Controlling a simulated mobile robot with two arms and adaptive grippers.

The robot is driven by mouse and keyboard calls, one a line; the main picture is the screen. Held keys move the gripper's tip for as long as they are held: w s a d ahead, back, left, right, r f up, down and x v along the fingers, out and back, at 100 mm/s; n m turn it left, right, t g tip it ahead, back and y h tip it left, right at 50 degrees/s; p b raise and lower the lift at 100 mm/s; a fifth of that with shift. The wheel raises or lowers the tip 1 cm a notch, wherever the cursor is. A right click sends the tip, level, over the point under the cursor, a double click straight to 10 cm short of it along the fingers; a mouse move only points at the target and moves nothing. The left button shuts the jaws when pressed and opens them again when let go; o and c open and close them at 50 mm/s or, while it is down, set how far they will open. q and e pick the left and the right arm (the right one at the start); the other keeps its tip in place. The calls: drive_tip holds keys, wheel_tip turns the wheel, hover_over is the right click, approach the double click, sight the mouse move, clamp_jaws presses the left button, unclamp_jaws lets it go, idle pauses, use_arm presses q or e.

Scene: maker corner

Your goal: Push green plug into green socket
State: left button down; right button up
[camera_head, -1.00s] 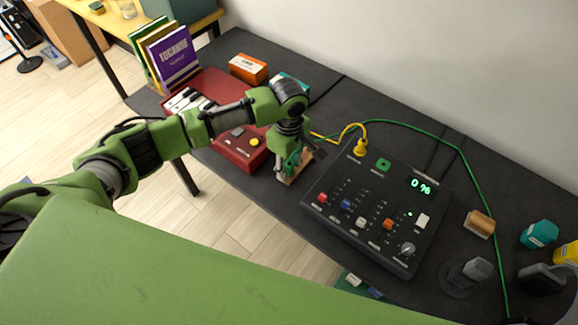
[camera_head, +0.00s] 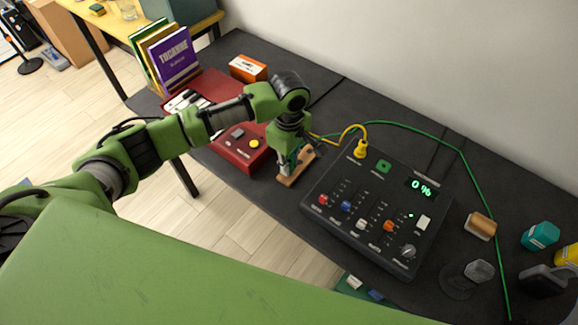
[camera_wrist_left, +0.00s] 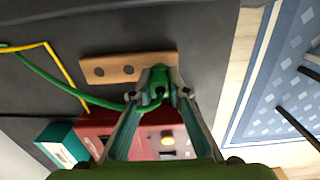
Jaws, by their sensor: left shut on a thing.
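My left gripper (camera_head: 290,166) is shut on the green plug (camera_wrist_left: 158,84), and a green cable runs from the plug to the left in the left wrist view. The plug and fingertips are over one end of a wooden block with holes (camera_wrist_left: 112,69), which also shows in the head view (camera_head: 299,171). I cannot tell whether the plug's tip is clear of the block. The green socket (camera_head: 383,166) is open on top of the black control box (camera_head: 332,222), to the right of my gripper. My right gripper is not in view.
A yellow plug (camera_head: 360,150) with a yellow cable stands at the box's back edge. The box display (camera_head: 423,187) reads 0 %. A red box (camera_head: 240,156) with a yellow button is left of my gripper. The green cable (camera_head: 430,136) arcs behind the box.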

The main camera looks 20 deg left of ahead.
use_arm(q)
drive_tip(key=s+d+r, duration=0.9)
drive_tip(key=s+r, duration=0.1)
drive_tip(key=r, duration=0.1)
drive_tip(key=shift+s+p, duration=0.35)
drive_tip(key=shift+s, duration=0.05)
drive_tip(key=shift+r, duration=0.15)
